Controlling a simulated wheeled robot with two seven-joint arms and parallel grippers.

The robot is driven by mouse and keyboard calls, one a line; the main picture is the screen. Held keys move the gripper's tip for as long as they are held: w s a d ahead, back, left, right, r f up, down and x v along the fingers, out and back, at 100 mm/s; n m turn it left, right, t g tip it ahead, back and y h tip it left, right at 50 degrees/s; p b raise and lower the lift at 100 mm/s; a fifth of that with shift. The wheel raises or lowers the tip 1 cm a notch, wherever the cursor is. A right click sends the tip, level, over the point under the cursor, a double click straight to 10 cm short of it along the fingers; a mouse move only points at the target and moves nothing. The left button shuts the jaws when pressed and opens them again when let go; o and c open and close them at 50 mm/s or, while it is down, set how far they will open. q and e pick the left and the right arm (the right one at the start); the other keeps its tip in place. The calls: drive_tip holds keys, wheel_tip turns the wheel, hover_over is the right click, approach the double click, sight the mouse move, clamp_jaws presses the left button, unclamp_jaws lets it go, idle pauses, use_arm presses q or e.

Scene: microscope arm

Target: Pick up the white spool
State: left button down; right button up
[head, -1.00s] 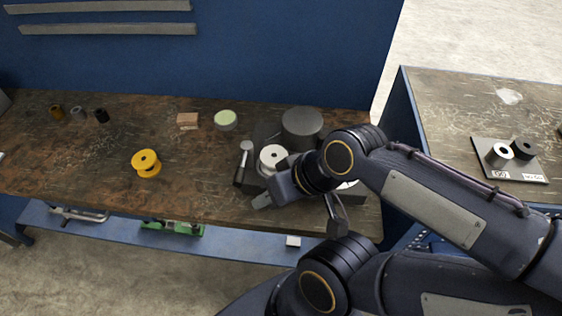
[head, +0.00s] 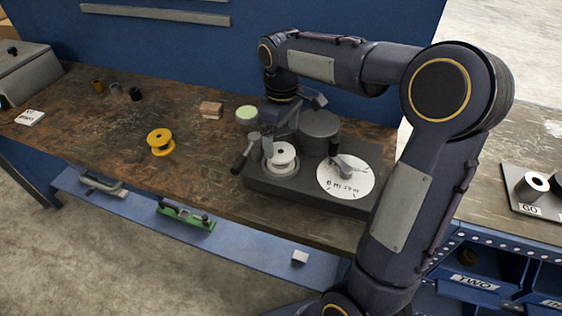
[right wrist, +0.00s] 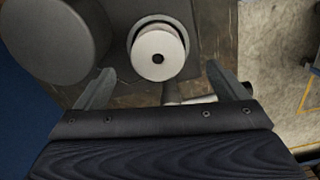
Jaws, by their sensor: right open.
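The white spool (head: 283,154) sits upright in a round seat on the dark grey machine (head: 262,183) near the bench's front edge. My right gripper (head: 287,124) is open just behind and above the spool, pointing down, with nothing held. In the right wrist view the spool (right wrist: 159,55) lies beyond the open fingers, in line with the gap between them, its dark centre hole facing the camera. The fingers look apart from it. My left gripper is not in view.
A black-handled lever (head: 245,154) stands left of the spool. A dark grey drum (head: 319,131) and a white dial (head: 343,183) are on the machine's right part. A yellow spool (head: 160,142), a wooden block (head: 210,110) and a green-topped round tin (head: 247,114) stand on the bench.

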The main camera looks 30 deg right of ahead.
sight(281, 152)
drive_tip(key=f, duration=0.7)
drive_tip(key=shift+w+d+f, duration=0.1)
drive_tip(key=shift+w+f, duration=0.1)
drive_tip(key=shift+f, duration=0.1)
drive_tip(key=c, duration=1.2)
drive_tip(key=shift+o, duration=0.2)
drive_tip(key=shift+r, duration=0.1)
